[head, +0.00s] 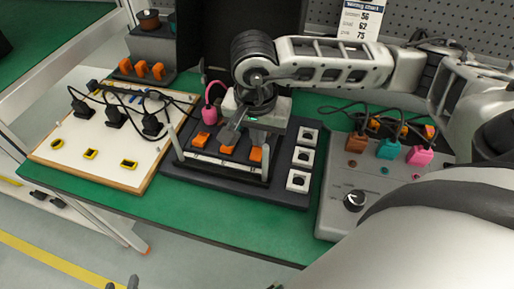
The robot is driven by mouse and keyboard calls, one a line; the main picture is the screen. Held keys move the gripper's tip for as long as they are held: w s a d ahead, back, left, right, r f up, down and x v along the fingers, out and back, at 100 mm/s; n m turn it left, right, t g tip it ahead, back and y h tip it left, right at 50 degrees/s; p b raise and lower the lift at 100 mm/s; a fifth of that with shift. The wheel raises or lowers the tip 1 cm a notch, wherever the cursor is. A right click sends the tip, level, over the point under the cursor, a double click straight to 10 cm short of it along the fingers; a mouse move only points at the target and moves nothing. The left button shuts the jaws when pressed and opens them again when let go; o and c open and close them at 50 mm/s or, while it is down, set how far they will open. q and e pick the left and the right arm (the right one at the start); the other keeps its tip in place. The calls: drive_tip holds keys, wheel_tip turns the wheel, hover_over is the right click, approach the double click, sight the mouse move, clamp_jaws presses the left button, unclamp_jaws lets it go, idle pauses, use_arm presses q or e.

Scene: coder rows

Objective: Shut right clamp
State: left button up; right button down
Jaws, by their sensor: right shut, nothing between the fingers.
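A black fixture (285,199) stands in the middle of the green table. It holds a row of orange pieces (255,154) behind a pale bar. A thin upright piece stands at the left end (175,143) and another, which looks like the right clamp (266,161), at the right end. Whether that clamp is shut is too small to tell. My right gripper (238,127) is shut and empty, above the back of the fixture, and hides part of it. Two dark tips at the bottom edge look like my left gripper (121,284), spread apart, far from the fixture.
A white board (75,143) with black plugs and yellow-rimmed slots lies left. White square sockets (303,157) line the fixture's right side. A grey box (335,190) with a knob and brown, teal and pink plugs stands right. Green table shows in front.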

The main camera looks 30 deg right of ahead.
drive_tip(key=shift+f+b, duration=0.4)
drive_tip(key=shift+r+p, duration=1.9)
drive_tip(key=shift+r, duration=1.65)
